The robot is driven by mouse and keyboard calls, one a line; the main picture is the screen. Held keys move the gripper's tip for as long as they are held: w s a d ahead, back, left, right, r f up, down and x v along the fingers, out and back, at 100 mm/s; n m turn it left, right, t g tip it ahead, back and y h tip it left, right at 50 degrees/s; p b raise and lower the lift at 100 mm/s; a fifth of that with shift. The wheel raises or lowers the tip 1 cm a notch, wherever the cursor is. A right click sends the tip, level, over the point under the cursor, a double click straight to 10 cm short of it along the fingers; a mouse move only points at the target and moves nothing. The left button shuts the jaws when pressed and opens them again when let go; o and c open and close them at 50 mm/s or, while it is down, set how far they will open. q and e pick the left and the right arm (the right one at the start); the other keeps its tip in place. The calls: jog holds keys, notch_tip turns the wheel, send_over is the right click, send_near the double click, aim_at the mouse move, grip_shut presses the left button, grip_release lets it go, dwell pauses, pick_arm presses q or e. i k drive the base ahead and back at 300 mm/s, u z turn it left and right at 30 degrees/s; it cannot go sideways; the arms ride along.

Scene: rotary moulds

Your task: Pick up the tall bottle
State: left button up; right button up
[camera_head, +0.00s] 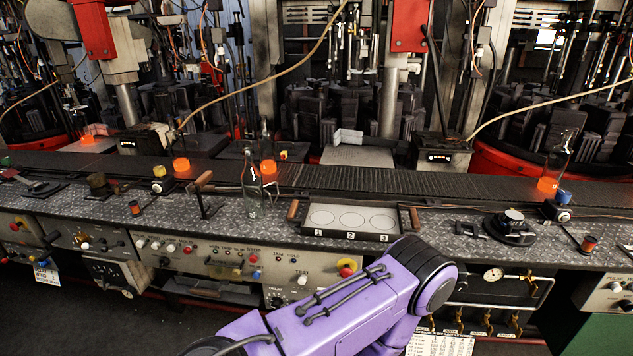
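A tall clear glass bottle (252,187) stands upright on the metal bench, just left of a tray. It is see-through, with a narrow neck. Behind it, a second glass bottle (268,157) stands on the dark conveyor, its base glowing orange. A third glass bottle (558,160), also orange at the base, stands on the conveyor at the right. Neither of my grippers shows in the view. One of my purple arm links crosses the bottom middle, below and right of the tall bottle and apart from it.
A tray (300,222) with three numbered circles and wooden handles lies right of the bottle. A wood-handled tool on a stand (203,195) is close to its left. The control panel (225,260) is below the bench edge. A black round device (511,224) sits further right.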

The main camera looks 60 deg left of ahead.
aim_at(251, 180)
jog(key=i, duration=0.85)
jog(key=u, duration=2.95)
